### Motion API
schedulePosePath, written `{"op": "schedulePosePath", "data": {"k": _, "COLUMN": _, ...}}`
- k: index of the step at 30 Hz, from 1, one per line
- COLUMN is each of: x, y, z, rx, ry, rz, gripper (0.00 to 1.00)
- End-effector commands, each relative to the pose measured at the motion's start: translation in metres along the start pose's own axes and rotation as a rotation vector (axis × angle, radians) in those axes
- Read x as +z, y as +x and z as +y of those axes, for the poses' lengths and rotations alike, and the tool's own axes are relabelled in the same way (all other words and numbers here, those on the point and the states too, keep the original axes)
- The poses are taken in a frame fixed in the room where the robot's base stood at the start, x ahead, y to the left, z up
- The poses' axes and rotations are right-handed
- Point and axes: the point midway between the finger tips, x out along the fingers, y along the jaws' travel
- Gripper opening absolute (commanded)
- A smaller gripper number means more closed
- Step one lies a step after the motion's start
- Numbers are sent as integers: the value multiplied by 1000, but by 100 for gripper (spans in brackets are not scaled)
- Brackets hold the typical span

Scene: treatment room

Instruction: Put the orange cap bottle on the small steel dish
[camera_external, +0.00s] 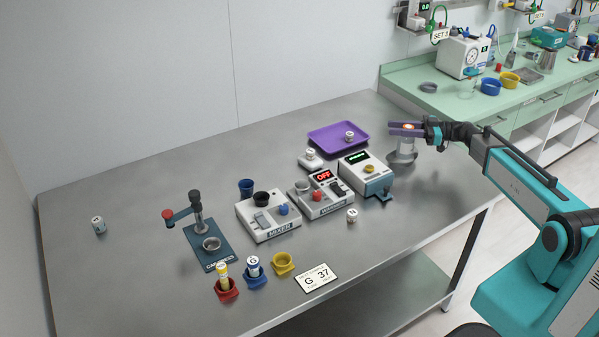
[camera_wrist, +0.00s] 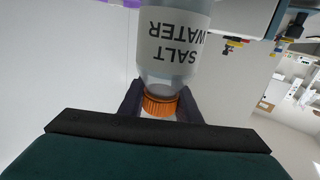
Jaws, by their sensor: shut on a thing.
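The orange cap bottle is clear, with a white label reading "SALT WATER" that shows upside down in the wrist view (camera_wrist: 172,45). My gripper (camera_wrist: 160,104) is shut on its ribbed orange cap, one dark finger on each side. In the external view my gripper (camera_external: 407,129) is at the right end of the steel table, with the bottle (camera_external: 403,148) hanging below the fingers. A grey round shape shows at the bottle's base; I cannot tell whether it is the small steel dish, or whether the bottle touches it.
A purple tray (camera_external: 325,139) and a white device with a green display (camera_external: 365,175) stand left of the bottle. The mixer (camera_external: 268,218), warmer (camera_external: 322,205) and capper (camera_external: 208,247) are farther left. A green counter (camera_external: 440,100) with several items stands behind at right.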

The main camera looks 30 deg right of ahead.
Motion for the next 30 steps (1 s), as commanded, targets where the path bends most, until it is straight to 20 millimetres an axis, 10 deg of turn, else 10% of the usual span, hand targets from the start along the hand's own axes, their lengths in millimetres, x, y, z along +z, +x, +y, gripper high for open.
{"op": "schedulePosePath", "data": {"k": 30, "x": 22, "y": 0, "z": 0, "rx": 0, "ry": -1, "rz": 1, "gripper": 0}}
